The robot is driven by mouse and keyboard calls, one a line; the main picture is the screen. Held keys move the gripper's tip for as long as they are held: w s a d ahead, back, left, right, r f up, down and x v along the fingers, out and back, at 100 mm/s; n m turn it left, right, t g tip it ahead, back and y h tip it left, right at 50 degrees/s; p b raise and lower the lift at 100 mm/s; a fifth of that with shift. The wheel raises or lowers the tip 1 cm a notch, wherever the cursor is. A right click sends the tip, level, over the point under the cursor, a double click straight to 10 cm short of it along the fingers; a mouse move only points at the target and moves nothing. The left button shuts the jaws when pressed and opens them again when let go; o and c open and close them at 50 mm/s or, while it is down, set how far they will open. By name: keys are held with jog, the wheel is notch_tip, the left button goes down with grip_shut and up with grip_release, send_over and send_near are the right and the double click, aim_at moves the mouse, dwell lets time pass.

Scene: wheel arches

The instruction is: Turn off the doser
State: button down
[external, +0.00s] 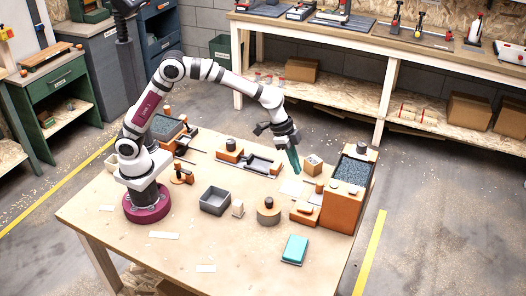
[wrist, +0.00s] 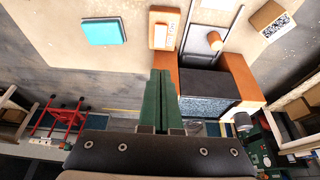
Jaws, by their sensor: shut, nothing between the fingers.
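An orange box with a hopper of grey granules, which looks like the doser (external: 346,190), stands at the right end of the table. My gripper (external: 295,168) has green fingers, shut and empty, pointing down above the table left of the orange box. The fingers also show in the wrist view (wrist: 160,74). I cannot tell the switch's state.
A teal block (external: 295,249) lies near the front edge. An orange fixture (external: 229,151) is further back. The front middle of the table is mostly clear.

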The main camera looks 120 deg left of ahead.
aim_at(304, 207)
jog(key=x, duration=1.4)
jog(key=shift+s+f, duration=0.1)
jog(key=shift+s, duration=0.25)
jog(key=shift+w+f, duration=0.2)
jog(key=shift+f, duration=0.1)
jog(key=shift+s+f, duration=0.15)
jog(key=shift+s, duration=0.8)
